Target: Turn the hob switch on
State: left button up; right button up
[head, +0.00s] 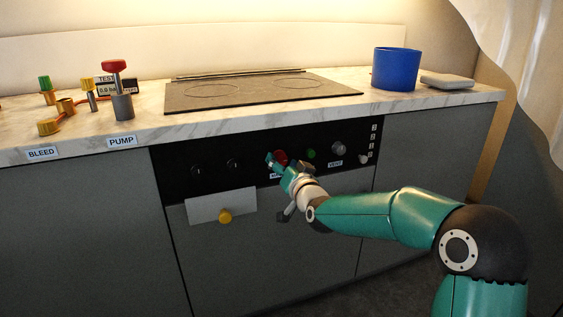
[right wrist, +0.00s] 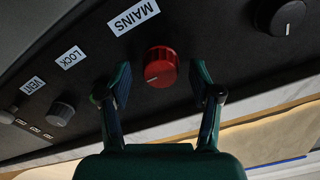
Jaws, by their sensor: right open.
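The black control panel (head: 260,183) is below the worktop; no label reading hob is legible. A red knob (head: 281,158) is on it, partly behind my right gripper (head: 284,167). In the right wrist view the red knob (right wrist: 161,66) is beside the MAINS label (right wrist: 133,17). My right gripper (right wrist: 162,90) is open, with one finger on each side of the red knob and visible gaps to both. Black knobs (head: 232,163) with white marks are to its left in the head view; one also shows in the right wrist view (right wrist: 280,15). My left gripper is not in view.
A green knob (head: 310,154) and a grey knob (head: 338,148) are close to the right. A pale plate (head: 205,207) with a yellow knob (head: 225,216) is below the panel. The hob (head: 260,92) and a blue pot (head: 396,70) are on the worktop above.

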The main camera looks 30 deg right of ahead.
jog(key=shift+x, duration=0.95)
jog(key=c, duration=1.2)
jog(key=shift+o, duration=0.2)
